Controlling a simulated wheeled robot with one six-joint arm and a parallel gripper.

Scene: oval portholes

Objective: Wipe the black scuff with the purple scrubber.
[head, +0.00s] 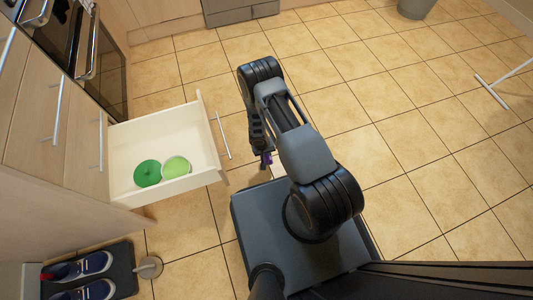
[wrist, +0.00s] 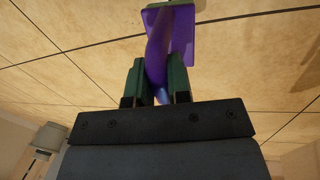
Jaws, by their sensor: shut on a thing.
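The purple scrubber (wrist: 181,35) is between the two dark green fingers of my gripper (wrist: 157,72) in the wrist view. My gripper is shut on its handle, and the wide head reaches out past the fingertips, with a pale green edge at the top of the frame. In the head view only a small purple bit of the scrubber (head: 267,158) shows below my gripper (head: 262,150), beside my arm and to the right of the open drawer. I cannot make out the black scuff in either view.
An open drawer (head: 203,135) holds a green lidded thing (head: 147,173) and a light green round dish (head: 177,167). Shoes lie on a dark tray (head: 122,270) at lower left, beside a small round-based object (head: 149,267). A grey bin (head: 415,8) stands far back.

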